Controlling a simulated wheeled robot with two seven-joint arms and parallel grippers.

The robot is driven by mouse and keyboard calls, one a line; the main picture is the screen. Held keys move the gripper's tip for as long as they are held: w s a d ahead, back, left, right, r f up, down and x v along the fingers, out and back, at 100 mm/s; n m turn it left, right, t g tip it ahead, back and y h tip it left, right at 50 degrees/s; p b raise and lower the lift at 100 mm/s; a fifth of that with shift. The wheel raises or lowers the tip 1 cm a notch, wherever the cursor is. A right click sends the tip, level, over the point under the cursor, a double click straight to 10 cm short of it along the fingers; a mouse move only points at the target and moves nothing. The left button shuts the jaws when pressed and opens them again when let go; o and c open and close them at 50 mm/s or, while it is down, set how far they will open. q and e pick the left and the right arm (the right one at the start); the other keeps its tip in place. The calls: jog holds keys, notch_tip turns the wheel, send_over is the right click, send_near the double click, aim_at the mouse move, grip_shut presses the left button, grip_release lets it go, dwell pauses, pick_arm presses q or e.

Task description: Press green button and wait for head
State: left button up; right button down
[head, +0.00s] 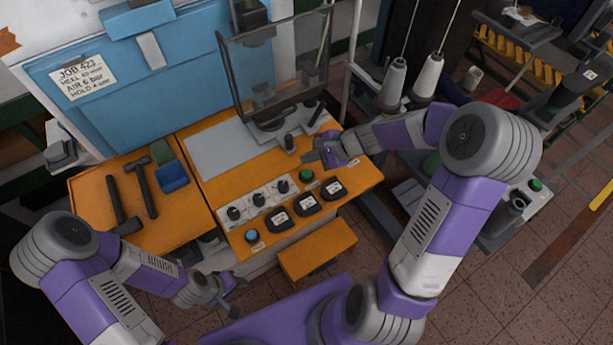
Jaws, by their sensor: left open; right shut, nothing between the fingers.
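My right gripper (312,155) is shut and empty. It is just behind the button in the picture, apart from it as far as I can tell; its height above the panel is unclear. My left gripper (234,295) is open and empty, low in front of the panel.
Beside the green button are several black gauges (307,204), black knobs (258,199) and a blue button (252,236). Hammers (143,187) and a blue tray (173,177) lie on the left bench. Thread cones (428,75) stand behind my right arm. Another green button (536,184) is on a machine at right.

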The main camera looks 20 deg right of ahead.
aim_at(310, 174)
pick_arm(q)
jog(key=shift+f+b, duration=1.55)
jog(key=shift+f, duration=0.45)
pick_arm(e)
jog(key=shift+f, duration=2.15)
pick_arm(q)
jog(key=shift+f+b, duration=0.45)
jog(key=shift+b, duration=0.05)
pick_arm(e)
jog(key=shift+f, duration=0.4)
pick_arm(q)
jog(key=shift+f+b, duration=0.5)
pick_arm(e)
jog(key=shift+f, duration=0.5)
pick_arm(q)
jog(key=shift+r, duration=0.1)
pick_arm(e)
jog(key=shift+r, duration=0.1)
pick_arm(q)
jog(key=shift+r+p, duration=0.65)
jog(key=shift+p, duration=0.15)
pick_arm(e)
jog(key=shift+r, duration=0.85)
notch_tip(310, 174, up, 5)
jog(key=p, duration=0.4)
jog(key=shift+r, duration=0.1)
pick_arm(q)
notch_tip(310, 174, up, 4)
jog(key=shift+r, duration=0.15)
